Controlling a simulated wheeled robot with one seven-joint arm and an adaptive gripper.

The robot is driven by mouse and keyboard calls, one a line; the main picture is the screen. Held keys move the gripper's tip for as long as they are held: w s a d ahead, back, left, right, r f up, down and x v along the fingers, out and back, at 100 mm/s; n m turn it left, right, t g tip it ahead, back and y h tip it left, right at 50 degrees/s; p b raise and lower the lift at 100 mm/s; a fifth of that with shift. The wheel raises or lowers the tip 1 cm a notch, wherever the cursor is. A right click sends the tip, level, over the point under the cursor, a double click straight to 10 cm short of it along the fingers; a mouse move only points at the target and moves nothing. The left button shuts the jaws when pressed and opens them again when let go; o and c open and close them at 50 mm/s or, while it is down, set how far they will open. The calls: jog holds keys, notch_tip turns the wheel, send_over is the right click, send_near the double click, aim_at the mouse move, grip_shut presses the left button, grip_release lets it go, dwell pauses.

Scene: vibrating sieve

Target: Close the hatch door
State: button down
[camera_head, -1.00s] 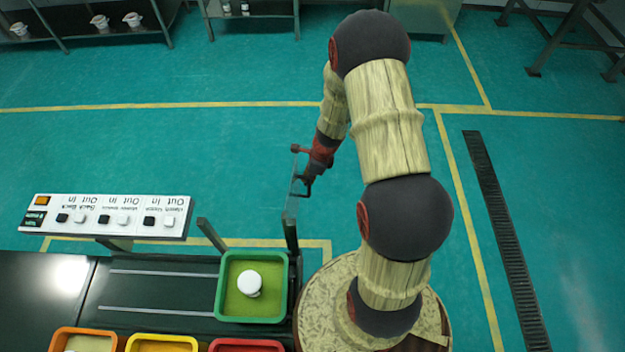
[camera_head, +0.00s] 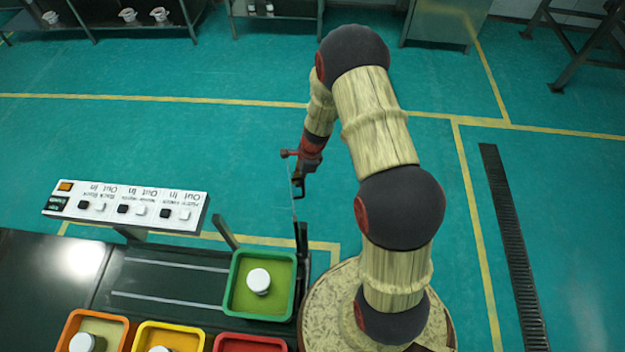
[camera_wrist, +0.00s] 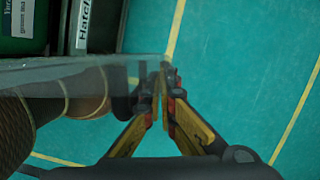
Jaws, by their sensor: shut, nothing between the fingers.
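The hatch door (camera_head: 293,205) is a thin clear panel beside a dark post, seen almost edge-on in the head view. In the wrist view it shows as a grey see-through sheet (camera_wrist: 70,75) running from the left edge to the fingertips. My gripper (camera_head: 298,190) is at the far upper end of the panel, on its right side. In the wrist view my gripper (camera_wrist: 163,75) has its fingertips together, with nothing seen between them, close to the panel's end. I cannot tell whether they touch it.
A green tray (camera_head: 234,290) holding a white-lidded jar (camera_head: 258,281) stands left of the post. Orange, yellow and red trays line the front. A labelled switch panel (camera_head: 125,207) stands at left. A "Hatch" label (camera_wrist: 84,22) shows in the wrist view.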

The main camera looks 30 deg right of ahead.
jog(key=s+a+n+g+p, duration=0.1)
jog(key=s+a+n+g, duration=0.2)
jog(key=a+n, duration=1)
jog(key=shift+a+n+h, duration=0.4)
jog(key=shift+a, duration=5.25)
jog(key=shift+r, duration=0.1)
jog(key=v, duration=1.1)
jog(key=shift+r, duration=0.35)
jog(key=shift+w, duration=0.2)
